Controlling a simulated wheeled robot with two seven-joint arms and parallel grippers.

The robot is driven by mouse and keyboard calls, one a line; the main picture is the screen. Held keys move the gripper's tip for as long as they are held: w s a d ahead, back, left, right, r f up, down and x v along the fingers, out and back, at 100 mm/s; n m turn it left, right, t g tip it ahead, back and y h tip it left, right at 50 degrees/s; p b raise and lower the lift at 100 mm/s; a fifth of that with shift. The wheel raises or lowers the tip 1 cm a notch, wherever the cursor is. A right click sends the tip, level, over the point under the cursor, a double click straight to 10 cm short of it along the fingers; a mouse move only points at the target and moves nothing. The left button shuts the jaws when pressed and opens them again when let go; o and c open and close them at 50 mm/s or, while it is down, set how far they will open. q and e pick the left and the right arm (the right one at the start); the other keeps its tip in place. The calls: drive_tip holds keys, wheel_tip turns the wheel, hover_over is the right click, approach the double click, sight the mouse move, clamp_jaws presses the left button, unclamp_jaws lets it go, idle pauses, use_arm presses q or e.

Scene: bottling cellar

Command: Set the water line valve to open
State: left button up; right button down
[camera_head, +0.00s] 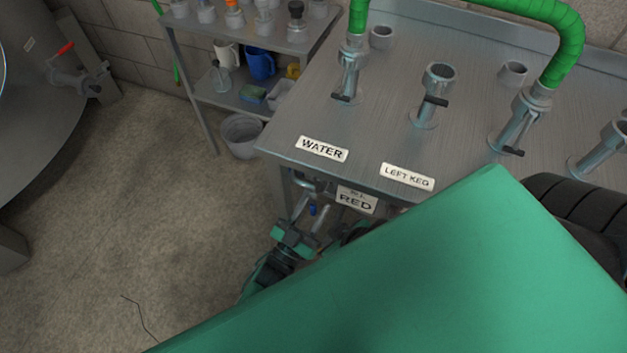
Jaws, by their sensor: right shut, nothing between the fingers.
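The water line valve (349,72) is a grey metal pipe on the bench, behind the WATER label (322,149). Its short black lever (342,97) sticks out sideways, across the pipe. A green hose (357,16) is joined to its top. My left gripper (311,211) is low in front of the bench's front edge, below the WATER label and well away from the valve. Its two fingers are apart, with a small blue thing showing between or behind them; I cannot tell which. A large green arm part of mine hides the lower right.
The LEFT KEG valve (432,100) and another hose-fitted valve (520,120) stand to the right. A shelf (240,103) and bucket (241,135) stand behind left.

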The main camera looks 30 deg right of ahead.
use_arm(q)
drive_tip(key=v, duration=1.3)
drive_tip(key=shift+s+a, duration=0.2)
drive_tip(key=shift+a, duration=0.05)
drive_tip(key=shift+w, duration=0.1)
